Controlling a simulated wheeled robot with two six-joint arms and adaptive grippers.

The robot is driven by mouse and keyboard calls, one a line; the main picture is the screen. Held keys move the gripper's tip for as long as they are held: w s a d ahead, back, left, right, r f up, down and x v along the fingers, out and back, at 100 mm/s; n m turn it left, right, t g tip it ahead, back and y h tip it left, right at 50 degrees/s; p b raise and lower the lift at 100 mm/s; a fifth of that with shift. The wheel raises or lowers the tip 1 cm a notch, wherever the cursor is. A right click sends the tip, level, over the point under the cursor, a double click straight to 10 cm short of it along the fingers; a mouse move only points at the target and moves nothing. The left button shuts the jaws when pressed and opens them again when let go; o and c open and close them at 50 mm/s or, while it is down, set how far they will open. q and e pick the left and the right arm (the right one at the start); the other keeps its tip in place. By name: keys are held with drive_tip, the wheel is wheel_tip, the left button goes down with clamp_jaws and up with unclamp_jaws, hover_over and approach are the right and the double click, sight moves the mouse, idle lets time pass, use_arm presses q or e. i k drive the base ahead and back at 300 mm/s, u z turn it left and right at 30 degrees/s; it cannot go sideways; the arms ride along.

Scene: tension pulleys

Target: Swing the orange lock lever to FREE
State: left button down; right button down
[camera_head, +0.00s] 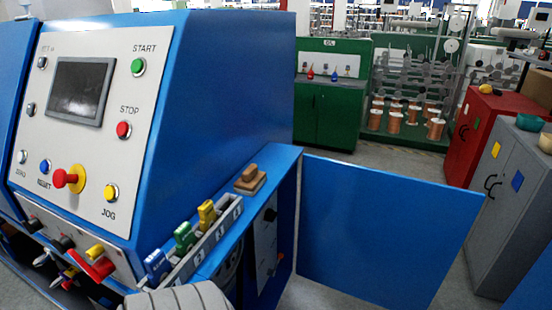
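I cannot make out an orange lock lever or a FREE marking. A blue machine fills the left side, with a light control panel (95,150). A blue door (375,235) stands open at its right end. Inside the opening is a grey plate (265,243) with a black knob (270,215), seen at a steep angle. Low on the machine's front is a red part (98,268) with a yellow piece (94,251); I cannot tell what it is. Neither of my grippers is in view.
A tray (212,236) on the machine's ledge holds blue, green and yellow items, with a brown block (250,179) behind. A pale rounded thing (180,298) cuts the bottom edge. Grey (510,190) and red cabinets (490,130) stand at right. Some floor beyond the door is clear.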

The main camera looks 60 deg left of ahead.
sight(271, 273)
drive_tip(key=i, duration=1.05)
drive_tip(key=u, duration=3.7)
